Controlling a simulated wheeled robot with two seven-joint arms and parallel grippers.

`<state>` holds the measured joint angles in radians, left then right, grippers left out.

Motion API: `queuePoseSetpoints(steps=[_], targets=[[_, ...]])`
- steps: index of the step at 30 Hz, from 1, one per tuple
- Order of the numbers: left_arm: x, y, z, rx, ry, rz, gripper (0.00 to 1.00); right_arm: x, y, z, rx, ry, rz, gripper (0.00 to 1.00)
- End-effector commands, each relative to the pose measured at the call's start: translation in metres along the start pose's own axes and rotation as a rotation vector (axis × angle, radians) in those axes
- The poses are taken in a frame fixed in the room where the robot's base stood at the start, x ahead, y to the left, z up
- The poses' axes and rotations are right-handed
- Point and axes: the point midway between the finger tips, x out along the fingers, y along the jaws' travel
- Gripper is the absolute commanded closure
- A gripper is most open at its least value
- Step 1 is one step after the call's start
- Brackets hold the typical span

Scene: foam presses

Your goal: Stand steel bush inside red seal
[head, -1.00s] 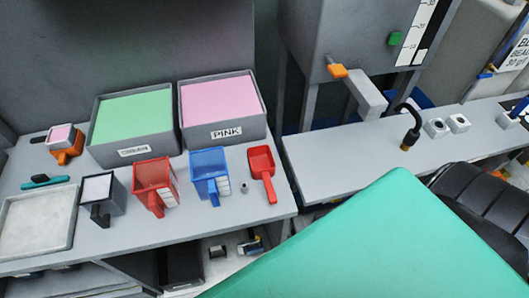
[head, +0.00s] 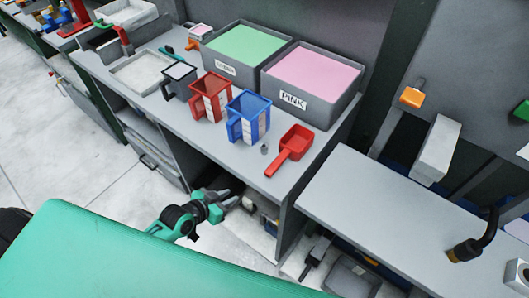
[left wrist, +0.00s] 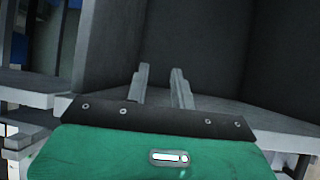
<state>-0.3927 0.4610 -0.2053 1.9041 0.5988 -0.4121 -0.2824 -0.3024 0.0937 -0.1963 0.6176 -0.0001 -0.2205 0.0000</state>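A small grey cylinder (head: 264,149), which may be the steel bush, stands on the grey bench beside the blue jug; it is too small to be sure. I cannot make out a red seal in either view. My left gripper (head: 229,195) is low in front of the bench, beside the open shelf space under the top. In the left wrist view my left gripper (left wrist: 160,85) has its two fingers apart with nothing between them, facing a dark recess. My right gripper is not in view.
On the bench (head: 110,68) stand a red jug (head: 209,98), a blue jug (head: 247,118), a red scoop (head: 290,149), and green (head: 245,45) and pink (head: 315,75) filled bins. A lower grey table (head: 400,215) is at right. Clear floor (head: 45,130) lies at left.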

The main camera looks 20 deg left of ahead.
Motion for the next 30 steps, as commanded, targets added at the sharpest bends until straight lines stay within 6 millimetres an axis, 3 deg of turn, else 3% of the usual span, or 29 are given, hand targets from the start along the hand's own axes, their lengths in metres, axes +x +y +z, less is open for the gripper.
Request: queuePoseSetpoints(steps=[1, 6, 9, 20, 30], targets=[[-0.008, 0.009, -0.024, 0.021, 0.044, 0.03, 0.75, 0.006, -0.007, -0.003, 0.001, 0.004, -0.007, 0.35], [-0.039, 0.039, -0.085, 0.068, 0.154, 0.119, 0.75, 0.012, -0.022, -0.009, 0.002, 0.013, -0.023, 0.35], [-0.048, 0.035, -0.111, 0.079, 0.248, 0.136, 0.75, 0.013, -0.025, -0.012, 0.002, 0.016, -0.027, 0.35], [-0.049, 0.004, -0.139, 0.059, 0.406, 0.094, 0.75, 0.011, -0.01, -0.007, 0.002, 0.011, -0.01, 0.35], [-0.004, 0.008, -0.161, 0.055, 0.411, 0.092, 0.75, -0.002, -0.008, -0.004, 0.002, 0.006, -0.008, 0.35]])
